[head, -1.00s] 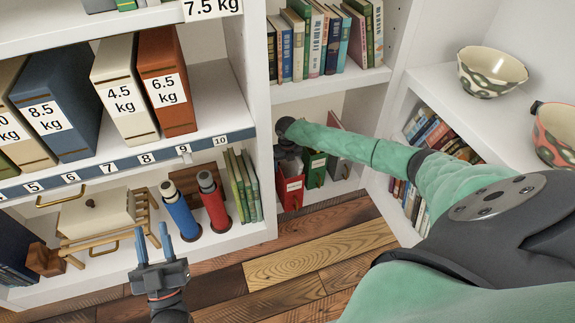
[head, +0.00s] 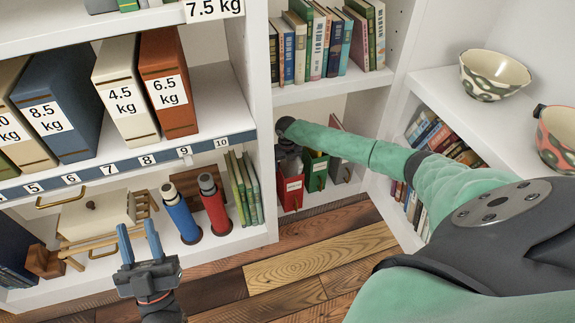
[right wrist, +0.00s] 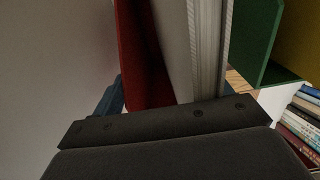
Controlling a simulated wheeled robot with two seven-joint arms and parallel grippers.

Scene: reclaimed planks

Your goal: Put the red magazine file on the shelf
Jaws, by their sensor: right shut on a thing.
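The red magazine file (head: 291,193) is upright at the left of the lower right shelf compartment in the head view. In the right wrist view its red side (right wrist: 143,60) shows with white papers inside. My right gripper (head: 288,158) is shut on the file from above; its fingers are mostly hidden in the head view. I cannot tell whether the file's base touches the shelf board. A green magazine file (head: 316,172) stands just right of it. My left gripper (head: 139,238) is open and empty, in front of the lower left shelf.
A row of books (head: 325,40) stands on the shelf above. Red and blue cylinders (head: 213,205) and a small white chest (head: 95,215) are on the lower left shelf. Bowls (head: 493,75) sit on the right unit. The plank floor (head: 320,258) is clear.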

